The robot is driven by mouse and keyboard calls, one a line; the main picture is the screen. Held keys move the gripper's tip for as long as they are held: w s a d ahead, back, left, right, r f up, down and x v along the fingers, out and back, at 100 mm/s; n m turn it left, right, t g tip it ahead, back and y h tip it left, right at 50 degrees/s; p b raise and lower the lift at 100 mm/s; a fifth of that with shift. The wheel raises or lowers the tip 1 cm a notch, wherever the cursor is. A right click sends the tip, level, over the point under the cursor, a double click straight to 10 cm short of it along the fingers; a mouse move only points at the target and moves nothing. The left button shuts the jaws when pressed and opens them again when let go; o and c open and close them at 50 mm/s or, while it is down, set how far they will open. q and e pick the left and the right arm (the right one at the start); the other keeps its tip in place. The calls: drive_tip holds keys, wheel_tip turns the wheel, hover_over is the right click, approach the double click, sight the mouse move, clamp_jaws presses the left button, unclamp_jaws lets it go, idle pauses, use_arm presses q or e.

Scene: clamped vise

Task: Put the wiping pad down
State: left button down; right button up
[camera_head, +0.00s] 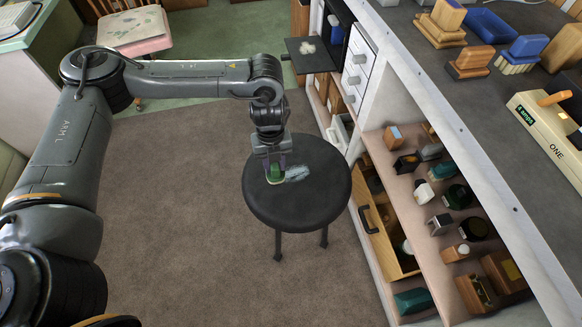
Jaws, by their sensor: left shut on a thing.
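My left gripper (273,165) points down over the round black stool (318,205) in the middle of the view. It is shut on a small green pad (274,176), which looks like the wiping pad. The pad is at the stool's top, towards its upper left part; I cannot tell whether it touches the seat. A pale grey-blue patch (298,173) lies on the seat just right of the pad. The gripper's fingers partly hide the pad. My right gripper does not show.
A shelf unit (445,225) with several small items stands right of the stool, with an open wooden drawer (388,240) near it. The counter (480,85) above holds brushes and a cream device (550,130). A small chair (130,28) stands at the upper left. The carpet (190,215) left of the stool is clear.

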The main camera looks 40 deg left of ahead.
use_arm(q)
drive_tip(key=w+f, duration=0.1)
drive_tip(key=w, duration=0.1)
drive_tip(key=w+f+b, duration=0.1)
drive_tip(key=w, duration=0.1)
drive_tip(key=w+f, duration=0.2)
drive_tip(key=shift+w+d, duration=0.2)
drive_tip(key=shift+w, duration=0.1)
drive_tip(key=shift+f+b, duration=0.95)
drive_tip(key=shift+f, duration=0.95)
drive_tip(key=shift+a+f, duration=0.1)
drive_tip(key=shift+f, duration=0.1)
drive_tip(key=c, duration=0.8)
unclamp_jaws()
drive_tip(key=shift+r, duration=0.1)
